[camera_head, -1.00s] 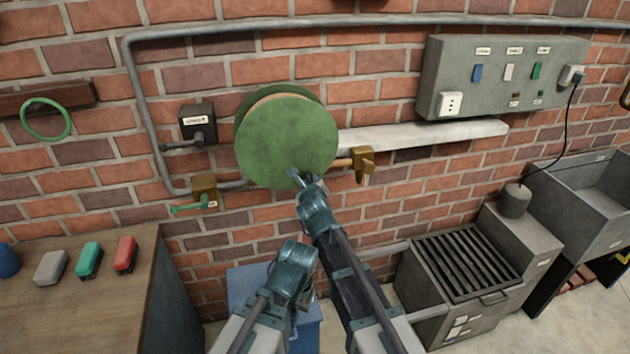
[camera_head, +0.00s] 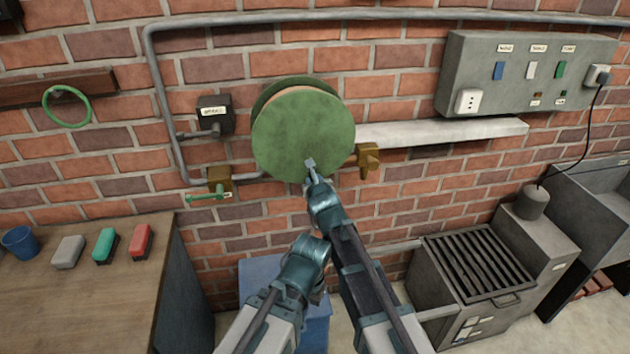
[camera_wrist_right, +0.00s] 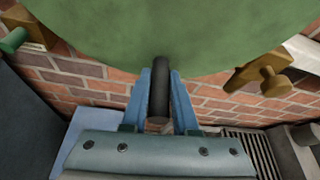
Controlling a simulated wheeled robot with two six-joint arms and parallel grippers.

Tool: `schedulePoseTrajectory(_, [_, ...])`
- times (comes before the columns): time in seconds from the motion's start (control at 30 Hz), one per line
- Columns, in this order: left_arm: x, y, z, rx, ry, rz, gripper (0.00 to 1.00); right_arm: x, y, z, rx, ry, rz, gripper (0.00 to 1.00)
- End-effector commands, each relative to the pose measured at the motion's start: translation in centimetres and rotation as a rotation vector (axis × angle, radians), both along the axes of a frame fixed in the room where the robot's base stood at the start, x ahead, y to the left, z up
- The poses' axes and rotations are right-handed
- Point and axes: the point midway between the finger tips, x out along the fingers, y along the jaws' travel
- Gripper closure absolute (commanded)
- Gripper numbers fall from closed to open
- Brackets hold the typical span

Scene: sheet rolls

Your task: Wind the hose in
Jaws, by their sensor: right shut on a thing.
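A round green reel (camera_head: 303,135) is mounted on the brick wall and also fills the top of the right wrist view (camera_wrist_right: 170,35). My right gripper (camera_head: 310,165) reaches up to the lower part of the reel's face. In the wrist view its two blue fingers are shut on a dark upright handle (camera_wrist_right: 158,88) in front of the reel. A brass fitting (camera_head: 367,158) is on the wall just right of the reel and shows in the wrist view (camera_wrist_right: 262,78). I cannot make out any hose. My left arm is folded low in the middle, and its fingers are hidden.
A brass tap with a green lever (camera_head: 219,180) and a black box (camera_head: 214,113) are left of the reel. A grey switch panel (camera_head: 520,75) is at right. A wooden bench (camera_head: 80,290) stands at left, a blue box (camera_head: 257,280) below, a grated unit (camera_head: 470,265) at right.

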Motion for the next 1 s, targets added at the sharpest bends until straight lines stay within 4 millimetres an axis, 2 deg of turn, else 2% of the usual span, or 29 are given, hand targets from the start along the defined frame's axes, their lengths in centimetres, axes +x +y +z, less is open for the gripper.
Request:
schedulePoseTrajectory(0.17, [0.0,0.0,0.1,0.0,0.0,0.0,1.0,0.2,0.2,0.2,0.002,-0.008,0.004,1.0])
schedulePoseTrajectory(0.2, [0.0,0.0,0.1,0.0,0.0,0.0,1.0,0.2,0.2,0.3,0.002,-0.009,0.004,0.67])
schedulePoseTrajectory(0.33, [0.0,0.0,0.1,0.0,0.0,0.0,1.0,0.2,0.1,0.2,0.001,-0.008,0.003,0.44])
schedulePoseTrajectory(0.73, [0.0,0.0,0.0,0.0,0.0,0.0,1.0,0.2,-0.4,0.2,-0.031,-0.013,0.001,0.43])
schedulePoseTrajectory(1.0, [0.0,0.0,0.3,0.0,0.0,0.0,1.0,0.8,-2.8,1.0,-0.258,-0.073,0.001,0.43])
